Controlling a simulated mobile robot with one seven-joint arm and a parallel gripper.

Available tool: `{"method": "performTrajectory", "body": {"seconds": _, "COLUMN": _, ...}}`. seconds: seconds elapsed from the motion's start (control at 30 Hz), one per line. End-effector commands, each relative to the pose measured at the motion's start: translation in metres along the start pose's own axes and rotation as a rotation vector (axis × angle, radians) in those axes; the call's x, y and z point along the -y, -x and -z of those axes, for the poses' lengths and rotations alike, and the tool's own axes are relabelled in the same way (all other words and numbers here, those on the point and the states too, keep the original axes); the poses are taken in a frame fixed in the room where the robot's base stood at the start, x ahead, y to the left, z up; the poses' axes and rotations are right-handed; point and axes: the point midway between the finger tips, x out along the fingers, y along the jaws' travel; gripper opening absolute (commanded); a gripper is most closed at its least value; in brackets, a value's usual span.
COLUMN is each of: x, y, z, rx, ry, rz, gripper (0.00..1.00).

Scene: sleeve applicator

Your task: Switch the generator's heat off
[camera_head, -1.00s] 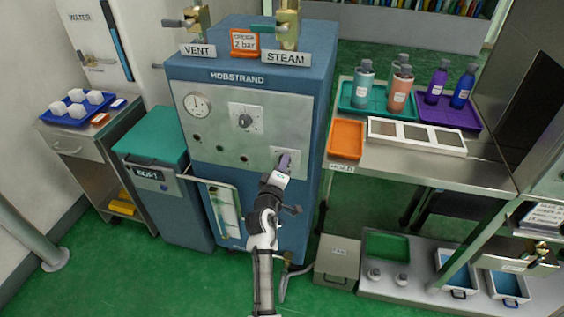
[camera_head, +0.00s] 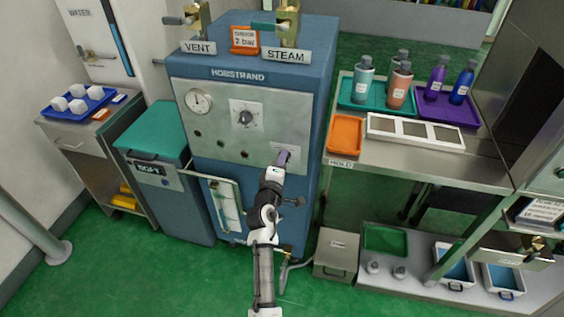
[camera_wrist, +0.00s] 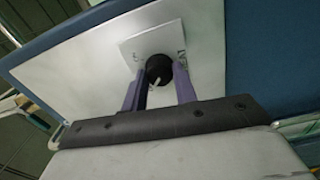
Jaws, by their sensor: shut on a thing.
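The blue generator (camera_head: 250,70) marked HOBSTRAND stands in the middle of the head view, with a pale metal front panel. A small white plate (camera_head: 285,147) at the panel's lower right sits behind my gripper (camera_head: 283,160). In the wrist view that plate (camera_wrist: 168,40) bears a round black knob (camera_wrist: 159,68) with a light pointer mark. The purple fingers of my gripper (camera_wrist: 159,90) are on either side of the knob, shut on it. The plate's lettering is partly hidden and too small to read.
A dial knob (camera_head: 245,118) and a gauge (camera_head: 199,101) are higher on the panel. VENT and STEAM valves stand on top. A sight glass with a rail (camera_head: 221,207) is left of my arm. A bench with trays and bottles (camera_head: 400,85) is at right.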

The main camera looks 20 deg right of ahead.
Motion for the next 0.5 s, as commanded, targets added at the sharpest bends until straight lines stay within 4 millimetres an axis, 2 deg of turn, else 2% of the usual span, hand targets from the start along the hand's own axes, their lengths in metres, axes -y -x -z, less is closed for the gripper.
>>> {"method": "performTrajectory", "body": {"seconds": 0.03, "x": 0.0007, "y": 0.0002, "z": 0.0001, "rx": 0.000, "ry": 0.002, "rz": 0.001, "gripper": 0.31}}
{"method": "performTrajectory", "body": {"seconds": 0.2, "x": 0.0005, "y": 0.0002, "z": 0.0002, "rx": 0.000, "ry": 0.001, "rz": 0.001, "gripper": 0.50}}
{"method": "performTrajectory", "body": {"seconds": 0.5, "x": 0.0008, "y": 0.0022, "z": 0.0001, "rx": 0.000, "ry": 0.000, "rz": 0.001, "gripper": 0.50}}
